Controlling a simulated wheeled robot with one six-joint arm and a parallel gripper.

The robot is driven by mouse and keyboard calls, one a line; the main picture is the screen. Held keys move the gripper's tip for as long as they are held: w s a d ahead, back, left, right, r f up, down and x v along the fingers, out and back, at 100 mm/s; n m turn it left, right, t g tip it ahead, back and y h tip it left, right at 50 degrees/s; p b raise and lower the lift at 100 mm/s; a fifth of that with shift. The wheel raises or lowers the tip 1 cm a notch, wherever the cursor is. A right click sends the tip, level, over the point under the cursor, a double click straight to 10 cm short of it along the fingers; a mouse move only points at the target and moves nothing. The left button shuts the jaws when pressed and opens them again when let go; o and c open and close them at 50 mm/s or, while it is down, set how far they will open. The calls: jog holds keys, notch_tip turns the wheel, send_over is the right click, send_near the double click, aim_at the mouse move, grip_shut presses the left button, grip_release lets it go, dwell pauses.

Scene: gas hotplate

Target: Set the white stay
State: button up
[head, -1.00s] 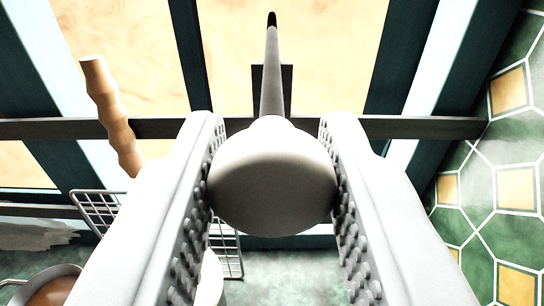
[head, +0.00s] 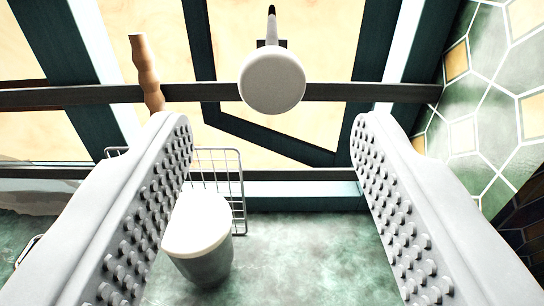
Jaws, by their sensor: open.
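The knob hides where the arm meets the bar.
A ribbed wooden handle (head: 146,72) hangs at the left, partly behind my left finger. A white-topped pot (head: 198,228) and a wire rack (head: 238,190) stand below on a green marbled surface (head: 300,250). A slanted dark sash edge (head: 265,143) crosses behind. Green tiled wall is at right.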

jog(key=s, duration=1)
jog(key=shift+s, duration=0.15)
jog(key=s+r, duration=0.1)
jog(key=s, duration=2)
jog(key=s+f, duration=0.4)
jog(key=s, duration=0.6)
jog(key=s+f, duration=0.3)
jog(key=s, duration=0.7)
jog(key=shift+s+f+g, duration=0.25)
jog(key=shift+f+g, duration=0.05)
jog(key=shift+f, duration=0.1)
